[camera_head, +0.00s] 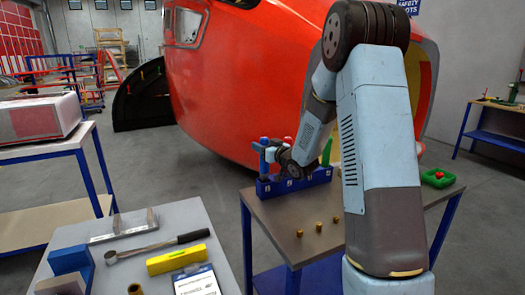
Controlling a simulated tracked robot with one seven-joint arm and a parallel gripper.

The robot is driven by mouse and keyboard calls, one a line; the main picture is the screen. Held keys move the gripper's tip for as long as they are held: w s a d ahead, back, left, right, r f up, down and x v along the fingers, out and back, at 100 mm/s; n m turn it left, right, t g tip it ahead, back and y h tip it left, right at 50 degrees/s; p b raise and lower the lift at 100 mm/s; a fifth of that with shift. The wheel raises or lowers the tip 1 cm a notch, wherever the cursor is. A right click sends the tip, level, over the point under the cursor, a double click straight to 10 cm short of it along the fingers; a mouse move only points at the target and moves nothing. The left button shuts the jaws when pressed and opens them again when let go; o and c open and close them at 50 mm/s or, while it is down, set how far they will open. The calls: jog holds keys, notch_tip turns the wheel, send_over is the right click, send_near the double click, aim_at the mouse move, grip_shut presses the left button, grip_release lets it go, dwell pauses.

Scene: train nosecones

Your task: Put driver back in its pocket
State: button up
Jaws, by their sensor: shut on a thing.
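A blue rack (315,180) with white marks on its front stands near the far left edge of the brown-topped workbench (346,221). A green handle (327,150) stands upright at its right end. Blue and red handle-like parts show at its left end, close to my gripper (268,155). My gripper is over the left part of the rack and is shut on the driver. The driver's shape and tip are mostly hidden by the gripper and wrist. I cannot tell whether the tip is in a pocket or above it.
A green tray (438,178) with a red piece is at the right. A grey table (222,247) at lower left holds a ratchet wrench (155,247) and yellow level (177,259). The red nosecone (240,80) stands behind.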

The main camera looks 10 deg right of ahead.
jog(key=shift+f, duration=0.6)
jog(key=o, duration=1.1)
jog(key=shift+f, duration=0.1)
jog(key=shift+o, duration=0.2)
